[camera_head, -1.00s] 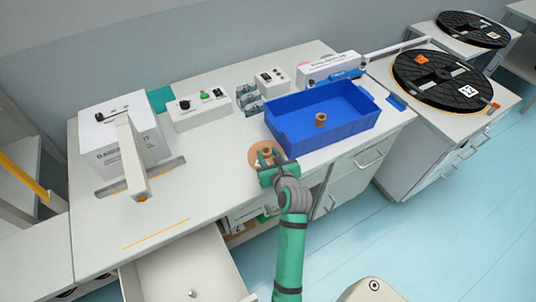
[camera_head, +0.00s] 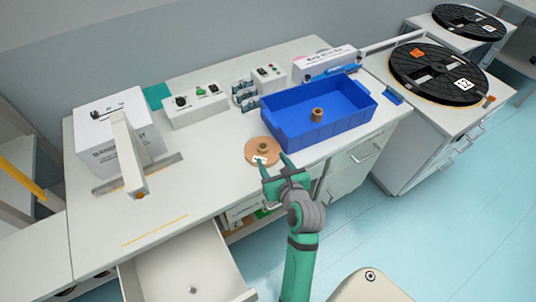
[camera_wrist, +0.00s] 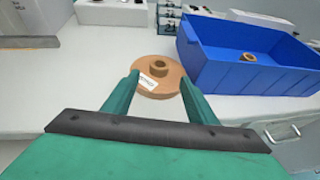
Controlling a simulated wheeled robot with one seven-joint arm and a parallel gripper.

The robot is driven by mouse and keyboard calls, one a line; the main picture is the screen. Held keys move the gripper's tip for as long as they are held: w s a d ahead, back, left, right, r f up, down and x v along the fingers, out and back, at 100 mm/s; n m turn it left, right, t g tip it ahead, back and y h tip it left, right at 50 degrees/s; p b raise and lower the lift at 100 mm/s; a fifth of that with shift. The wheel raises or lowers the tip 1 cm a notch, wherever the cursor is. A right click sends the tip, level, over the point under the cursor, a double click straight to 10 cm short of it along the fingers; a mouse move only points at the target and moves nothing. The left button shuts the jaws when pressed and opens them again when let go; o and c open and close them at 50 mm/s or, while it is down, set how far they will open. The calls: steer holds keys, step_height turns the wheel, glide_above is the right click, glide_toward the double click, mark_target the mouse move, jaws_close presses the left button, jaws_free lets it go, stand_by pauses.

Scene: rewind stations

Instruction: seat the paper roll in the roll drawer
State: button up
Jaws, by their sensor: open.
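The paper roll (camera_head: 263,151), a flat tan disc with a raised core and a white label, lies on the worktable left of the blue bin. It also shows in the wrist view (camera_wrist: 170,86), beyond and between my fingertips. My gripper (camera_head: 275,163) is open and empty at the roll's near side; whether a fingertip touches the roll I cannot tell. Both green fingers show in the wrist view (camera_wrist: 160,84). An open drawer (camera_head: 165,275) sticks out at the table's front left, with a small knob-like piece on its floor; I take it for the roll drawer.
A blue bin (camera_head: 290,135) holding a small brown core (camera_head: 317,114) stands right of the roll. A white box (camera_head: 108,150) and a white upright arm (camera_head: 130,150) stand at the left. Control boxes line the back. The table's front left is clear.

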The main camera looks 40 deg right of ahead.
steer(key=v, duration=0.3)
steer(key=shift+s, duration=0.2)
steer(key=shift+a, duration=0.1)
